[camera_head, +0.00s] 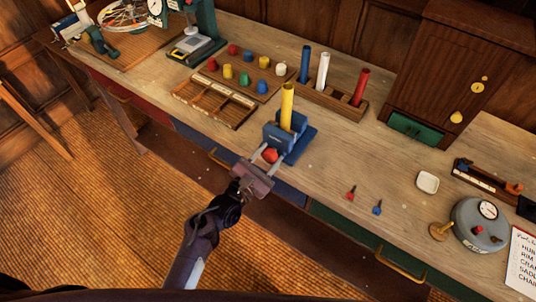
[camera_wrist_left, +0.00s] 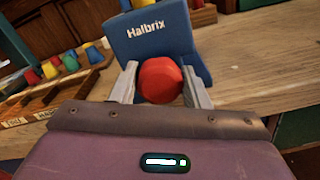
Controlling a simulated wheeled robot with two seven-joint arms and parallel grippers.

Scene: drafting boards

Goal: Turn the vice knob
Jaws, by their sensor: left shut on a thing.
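The blue vice (camera_head: 293,141) stands at the front edge of the workbench, with a yellow cylinder (camera_head: 287,106) upright in it. Its red knob (camera_head: 270,155) faces the front. In the left wrist view the vice (camera_wrist_left: 155,38) bears the word "Halbrix", and the red knob (camera_wrist_left: 160,80) sits in front of it. My left gripper (camera_head: 267,160) reaches the knob from the front, one finger on each side, and is shut on it. It also shows in the left wrist view (camera_wrist_left: 160,86). My right gripper is not in view.
A rack (camera_head: 318,95) with blue, white and red cylinders stands behind the vice. A board of coloured pegs (camera_head: 235,80) and a sorting tray (camera_head: 208,104) lie left of it. Small red and blue pieces lie right on mostly clear bench (camera_head: 330,165). A grey gauge drum (camera_head: 470,238) stands far right.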

